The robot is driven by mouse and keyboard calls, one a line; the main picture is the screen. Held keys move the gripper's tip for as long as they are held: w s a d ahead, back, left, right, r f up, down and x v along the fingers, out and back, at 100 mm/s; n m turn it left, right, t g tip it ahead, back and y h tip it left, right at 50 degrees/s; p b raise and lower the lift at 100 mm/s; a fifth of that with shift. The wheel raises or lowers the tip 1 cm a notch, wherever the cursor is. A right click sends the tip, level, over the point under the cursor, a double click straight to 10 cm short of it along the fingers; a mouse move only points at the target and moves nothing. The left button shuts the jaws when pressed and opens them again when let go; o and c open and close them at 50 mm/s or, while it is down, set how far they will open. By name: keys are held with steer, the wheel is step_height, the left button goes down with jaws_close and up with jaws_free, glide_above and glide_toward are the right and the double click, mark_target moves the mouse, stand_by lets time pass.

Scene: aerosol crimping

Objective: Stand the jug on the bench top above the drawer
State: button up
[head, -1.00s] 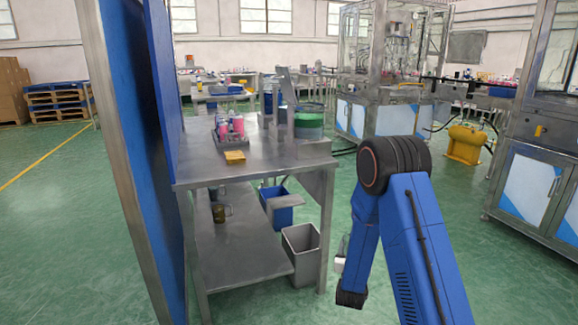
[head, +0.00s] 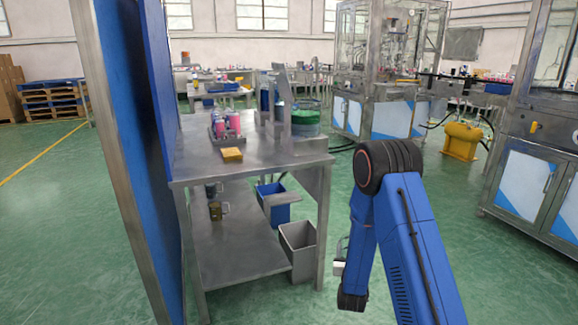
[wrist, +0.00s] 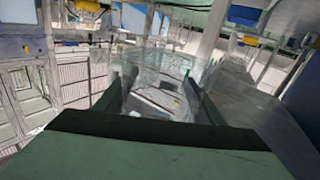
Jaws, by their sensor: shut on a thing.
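A clear, see-through jug (wrist: 158,88) stands out faintly between the two dark fingers of my gripper (wrist: 160,78) in the wrist view. My gripper is shut on it. In the head view my arm hangs folded to the right of the bench, and the jug is hard to make out there. The steel bench top (head: 285,158) is left of my arm, apart from it. A grey box-like unit (head: 308,182) sits under its right end; I cannot tell whether this is the drawer.
Pink cans (head: 234,124) in a rack, a yellow block (head: 231,154) and a grey stand (head: 280,100) are on the bench top. Its front right part is bare. Mugs (head: 215,210) stand on the lower shelf. A blue bin (head: 272,208) and grey bin (head: 298,245) are below. A blue panel (head: 115,130) borders the left.

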steer(key=s+f+n+y, duration=0.2)
steer(key=s+f+y, duration=0.1)
steer(key=f, duration=0.7)
steer(key=shift+s+f+n+t+y, duration=0.15)
steer(key=shift+f+n+t+y, duration=0.2)
steer(key=shift+y, duration=0.35)
